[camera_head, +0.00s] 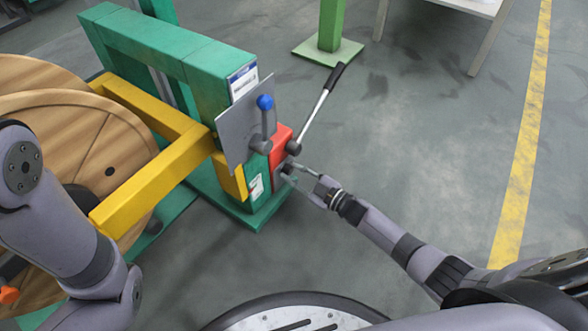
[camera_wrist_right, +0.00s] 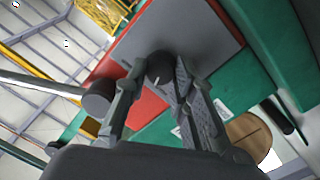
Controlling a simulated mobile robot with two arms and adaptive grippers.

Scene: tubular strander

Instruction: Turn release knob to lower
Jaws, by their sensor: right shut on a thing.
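The release knob (camera_wrist_right: 159,67) is a small dark round knob with a light mark on its face, in the wrist view, on the red and grey part of the stand. My right gripper (camera_wrist_right: 157,85) is shut on it, one finger on each side. In the head view my right gripper (camera_head: 296,172) reaches in from the right to the lower side of the red block (camera_head: 281,146); the fingertips partly hide the knob there. My left arm shows at the left edge, but its gripper is out of view.
A lever with a black handle (camera_head: 336,76) rises just above my right gripper. A blue-balled lever (camera_head: 265,103) stands by the grey plate (camera_head: 237,125). The green stand (camera_head: 165,48), yellow arm (camera_head: 150,185) and wooden reel (camera_head: 75,135) fill the left.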

